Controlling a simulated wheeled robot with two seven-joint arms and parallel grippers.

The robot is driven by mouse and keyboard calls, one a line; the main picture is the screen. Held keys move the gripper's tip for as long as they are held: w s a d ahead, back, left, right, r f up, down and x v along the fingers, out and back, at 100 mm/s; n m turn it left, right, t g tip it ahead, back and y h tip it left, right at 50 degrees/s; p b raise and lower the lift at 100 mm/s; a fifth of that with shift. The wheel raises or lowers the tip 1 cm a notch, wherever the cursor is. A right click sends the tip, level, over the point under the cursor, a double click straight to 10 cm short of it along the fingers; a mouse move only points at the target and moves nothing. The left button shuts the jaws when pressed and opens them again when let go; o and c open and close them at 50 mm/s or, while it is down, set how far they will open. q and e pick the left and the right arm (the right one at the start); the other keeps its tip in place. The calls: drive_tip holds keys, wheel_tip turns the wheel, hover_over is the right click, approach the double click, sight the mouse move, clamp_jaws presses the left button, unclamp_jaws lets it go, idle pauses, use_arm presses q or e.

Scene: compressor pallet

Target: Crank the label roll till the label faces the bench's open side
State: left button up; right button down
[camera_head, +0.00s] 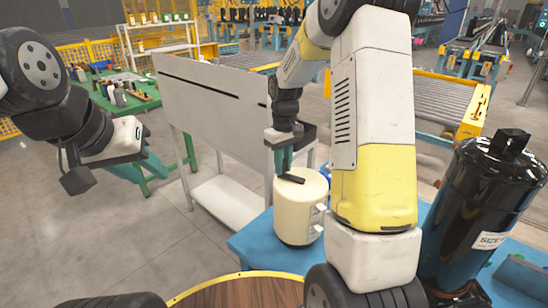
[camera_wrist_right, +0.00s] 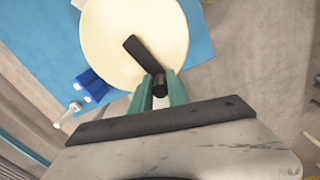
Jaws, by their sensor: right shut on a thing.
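The label roll (camera_head: 292,216) is a cream upright cylinder standing near the edge of the blue bench (camera_head: 258,246). Pale label-like pieces (camera_head: 318,218) show on its right side in the head view; any print is too small to read. A dark crank (camera_head: 291,179) lies across its top. My right gripper (camera_head: 284,170) reaches down at the roll's far edge and is shut on the crank's handle. In the right wrist view, the handle (camera_wrist_right: 160,86) sits between the teal fingers, with the roll's round top (camera_wrist_right: 108,42) beyond. My left gripper (camera_head: 148,170) hangs open and empty, well left of the roll.
A black tank (camera_head: 482,215) with a size label stands at right on the blue bench. A pale upright panel (camera_head: 225,105) with a lower shelf stands behind the roll. A round wooden top (camera_head: 240,292) is in front. A blue fitting (camera_wrist_right: 92,84) lies beside the roll.

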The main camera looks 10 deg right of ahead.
sight(286, 190)
drive_tip(key=shift+s+a+n, duration=0.1)
drive_tip(key=shift+n, duration=0.2)
idle(0.5)
drive_tip(key=shift+s+a+n, duration=0.2)
drive_tip(key=shift+s+n, duration=0.15)
drive_tip(key=shift+n, duration=0.4)
drive_tip(key=shift+s+a+n, duration=0.15)
drive_tip(key=shift+s+n, duration=0.2)
drive_tip(key=shift+n, duration=0.4)
drive_tip(key=shift+s+a+n, duration=0.1)
drive_tip(key=shift+s+n, duration=0.35)
drive_tip(key=shift+n, duration=0.4)
drive_tip(key=shift+s+a+n, duration=0.1)
drive_tip(key=shift+s+n, duration=0.35)
drive_tip(key=shift+n, duration=0.4)
drive_tip(key=shift+s+d+n, duration=0.1)
drive_tip(key=shift+s+n, duration=0.65)
drive_tip(key=shift+n, duration=0.65)
drive_tip(key=shift+s+d+n, duration=0.25)
drive_tip(key=shift+s+n, duration=0.45)
drive_tip(key=shift+n, duration=0.7)
drive_tip(key=shift+s, duration=0.1)
drive_tip(key=c, duration=1.3)
unclamp_jaws()
